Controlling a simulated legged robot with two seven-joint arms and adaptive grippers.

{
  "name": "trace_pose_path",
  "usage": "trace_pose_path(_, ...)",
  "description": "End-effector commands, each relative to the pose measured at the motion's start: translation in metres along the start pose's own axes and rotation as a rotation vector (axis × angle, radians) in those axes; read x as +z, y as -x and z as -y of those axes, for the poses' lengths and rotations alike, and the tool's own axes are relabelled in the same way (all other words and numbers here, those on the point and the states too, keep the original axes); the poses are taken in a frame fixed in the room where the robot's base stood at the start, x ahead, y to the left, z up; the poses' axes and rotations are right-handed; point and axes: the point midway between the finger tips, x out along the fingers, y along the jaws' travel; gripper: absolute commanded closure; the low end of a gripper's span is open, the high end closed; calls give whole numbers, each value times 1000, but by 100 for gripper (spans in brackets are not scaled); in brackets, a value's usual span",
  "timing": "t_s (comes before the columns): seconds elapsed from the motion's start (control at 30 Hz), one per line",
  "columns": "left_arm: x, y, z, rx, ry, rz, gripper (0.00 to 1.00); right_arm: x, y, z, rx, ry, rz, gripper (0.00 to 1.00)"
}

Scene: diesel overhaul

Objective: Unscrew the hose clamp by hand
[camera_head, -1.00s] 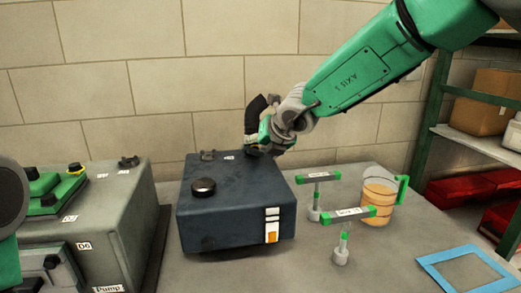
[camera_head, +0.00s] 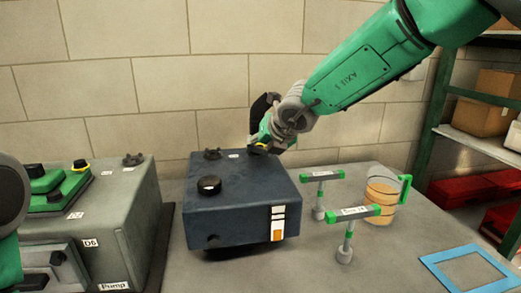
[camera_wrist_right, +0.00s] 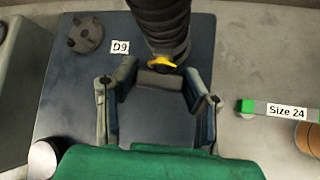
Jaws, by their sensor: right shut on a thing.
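The hose clamp (camera_wrist_right: 161,64) shows in the right wrist view as a yellow piece at the lower end of a black ribbed hose (camera_wrist_right: 163,25). The hose also rises behind my right gripper in the head view (camera_head: 261,106). My right gripper (camera_wrist_right: 158,77) is shut on the clamp, with one finger on each side. In the head view my right gripper (camera_head: 261,145) is at the back right of the dark blue box (camera_head: 230,205) and hides most of the clamp. At the left edge only part of my left arm shows; its gripper is out of view.
The box has a black cap (camera_head: 209,185) and a dark fitting (camera_head: 212,154) on top. Two green-ended T-handle tools (camera_head: 321,176) (camera_head: 352,212) and a jug of amber liquid (camera_head: 380,195) stand to the right. A grey pump unit (camera_head: 130,225) stands left. A blue frame (camera_head: 468,270) lies front right.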

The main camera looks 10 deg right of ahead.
Motion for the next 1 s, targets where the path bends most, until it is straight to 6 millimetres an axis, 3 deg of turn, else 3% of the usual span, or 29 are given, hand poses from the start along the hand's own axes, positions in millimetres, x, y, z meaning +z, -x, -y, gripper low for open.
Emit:
trace_pose_path(0.5,0,-8,0,0,0,0,0,3,1,-5,-152,158,10,90)
trace_pose_path(1.0,0,1,0,0,0,0,0,5,2,-10,-375,380,12,90)
